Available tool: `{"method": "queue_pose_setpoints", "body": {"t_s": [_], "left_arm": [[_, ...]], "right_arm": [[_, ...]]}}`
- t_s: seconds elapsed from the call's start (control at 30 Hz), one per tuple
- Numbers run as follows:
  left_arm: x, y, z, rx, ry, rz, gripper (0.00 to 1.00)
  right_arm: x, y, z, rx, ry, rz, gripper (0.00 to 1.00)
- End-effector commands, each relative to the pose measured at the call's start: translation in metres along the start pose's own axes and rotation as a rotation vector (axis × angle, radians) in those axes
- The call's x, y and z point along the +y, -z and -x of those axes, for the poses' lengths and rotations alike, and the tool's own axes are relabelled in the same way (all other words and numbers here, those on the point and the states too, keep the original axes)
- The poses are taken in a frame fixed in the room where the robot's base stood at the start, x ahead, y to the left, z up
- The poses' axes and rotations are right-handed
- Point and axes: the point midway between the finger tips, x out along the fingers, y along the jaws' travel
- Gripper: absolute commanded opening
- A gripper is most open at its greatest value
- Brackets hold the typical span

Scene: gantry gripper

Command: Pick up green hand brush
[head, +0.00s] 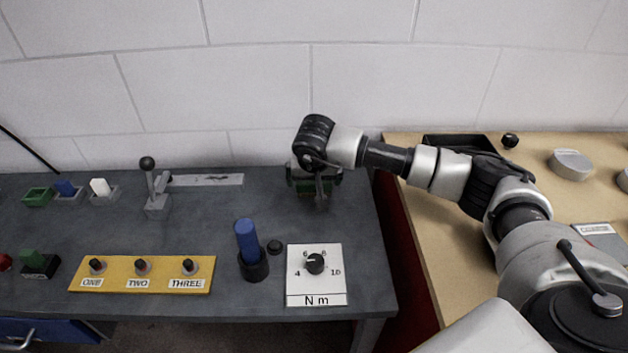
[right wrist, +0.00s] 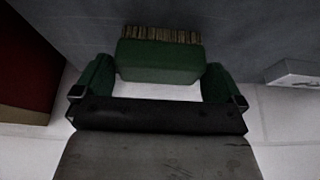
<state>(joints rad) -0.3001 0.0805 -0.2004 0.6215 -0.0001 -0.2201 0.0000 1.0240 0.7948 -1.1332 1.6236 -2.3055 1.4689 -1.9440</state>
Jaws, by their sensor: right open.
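The green hand brush (right wrist: 160,62) shows in the right wrist view as a green block with a row of tan bristles along its upper edge. My right gripper (right wrist: 160,88) is open, with one green finger at each side of the brush's near part. A gap shows between the gripper's palm and the brush; whether the fingers touch its sides I cannot tell. In the head view my right gripper (head: 314,185) points down over the back right of the grey table, and only a bit of green shows beneath it. My left gripper is not in view.
The grey table (head: 350,220) holds a lever (head: 155,188), a yellow three-knob panel (head: 142,275), a blue-handled tool (head: 247,240) in a black holder and an N m dial plate (head: 316,285). A wooden table (head: 440,235) stands at right. A white wall rises behind.

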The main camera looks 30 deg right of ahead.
Motion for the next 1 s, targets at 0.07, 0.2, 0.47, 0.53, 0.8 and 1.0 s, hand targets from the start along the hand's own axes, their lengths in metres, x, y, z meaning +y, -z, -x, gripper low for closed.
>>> {"method": "queue_pose_setpoints", "body": {"t_s": [0.07, 0.2, 0.47, 0.53, 0.8, 1.0], "left_arm": [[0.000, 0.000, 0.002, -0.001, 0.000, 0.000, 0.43], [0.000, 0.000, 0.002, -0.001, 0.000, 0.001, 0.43], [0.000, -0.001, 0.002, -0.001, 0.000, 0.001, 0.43], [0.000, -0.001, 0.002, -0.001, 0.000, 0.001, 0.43], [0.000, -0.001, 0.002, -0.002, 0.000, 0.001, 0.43], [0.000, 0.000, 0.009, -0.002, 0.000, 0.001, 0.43]], "right_arm": [[0.001, 0.000, -0.008, -0.001, -0.002, -0.001, 1.00], [0.000, 0.000, -0.014, 0.001, -0.001, 0.001, 1.00], [0.000, 0.000, -0.014, 0.001, 0.000, 0.001, 0.85], [0.000, 0.000, -0.013, 0.001, 0.000, 0.001, 0.74], [0.000, 0.001, -0.013, 0.002, 0.000, 0.000, 0.65], [0.000, 0.005, -0.002, 0.003, 0.001, 0.000, 0.65]]}}
